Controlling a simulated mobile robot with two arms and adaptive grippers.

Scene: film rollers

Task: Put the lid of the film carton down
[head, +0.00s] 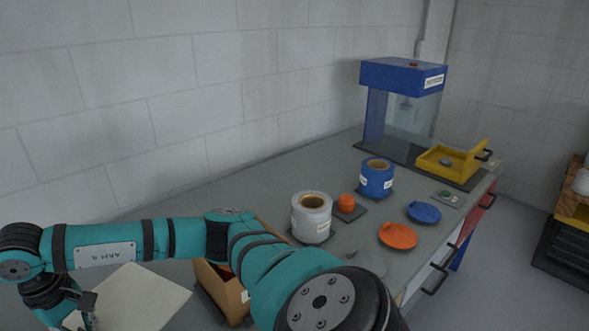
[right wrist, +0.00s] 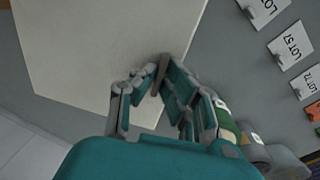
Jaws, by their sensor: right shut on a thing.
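The lid of the film carton is a flat cream panel (head: 148,292) at the lower left of the head view. It also fills the upper left of the right wrist view (right wrist: 95,45). My right gripper (right wrist: 158,88) is shut on a small grey-brown tab at the lid's edge. In the head view its arm reaches across to the left and the gripper is partly cut off. I cannot tell whether the lid touches the table. The brown film carton (head: 236,294) stands on the table, largely hidden behind my right arm. My left gripper is not in view.
On the grey table (head: 290,178) stand a white roll (head: 311,222), a blue roll (head: 376,181), and orange (head: 398,236) and blue (head: 424,212) discs. A blue machine (head: 402,77) and yellow tray (head: 437,166) are farther back. LOT cards (right wrist: 290,47) lie beside the lid.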

